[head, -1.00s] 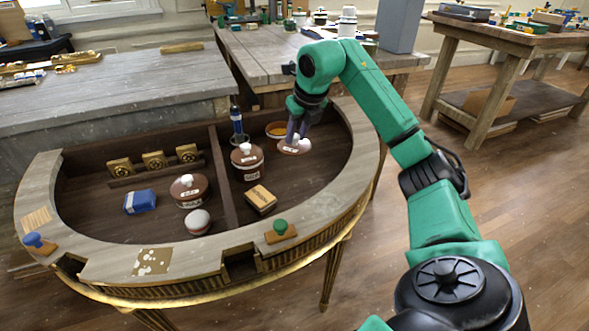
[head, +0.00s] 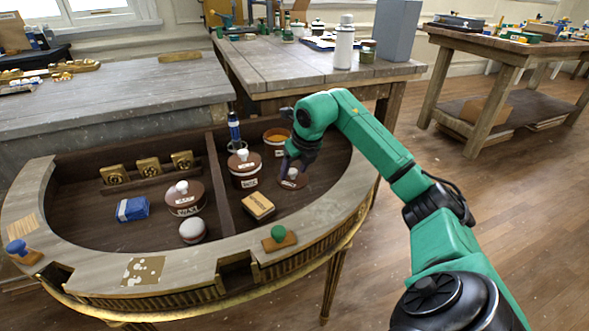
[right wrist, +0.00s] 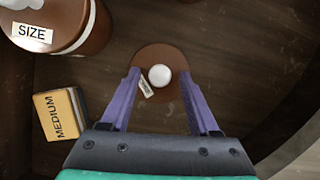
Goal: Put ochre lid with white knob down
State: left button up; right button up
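The ochre lid (head: 292,181) is a brown disc with a small white label and a round white knob. It lies flat on the dark floor of the console's right compartment, and it also shows in the right wrist view (right wrist: 160,112). My right gripper (head: 291,163) is right above it. In the right wrist view its two purple fingers (right wrist: 161,75) stand apart on either side of the knob, with gaps, so it is open. The uncovered pot with orange-ochre contents (head: 276,137) stands behind the lid. My left gripper is not in view.
A lidded SIZE pot (head: 245,170) and a MEDIUM box (head: 258,206) stand left of the lid. A blue-labelled bottle (head: 234,128) is behind the pot. The console's curved rim (head: 335,212) bounds the right side. Some floor right of the lid is clear.

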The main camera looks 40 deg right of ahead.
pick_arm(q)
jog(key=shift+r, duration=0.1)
pick_arm(e)
jog(key=shift+r, duration=0.1)
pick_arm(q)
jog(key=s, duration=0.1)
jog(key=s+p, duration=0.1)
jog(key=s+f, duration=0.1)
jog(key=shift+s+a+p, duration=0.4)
pick_arm(e)
jog(key=v, duration=1.2)
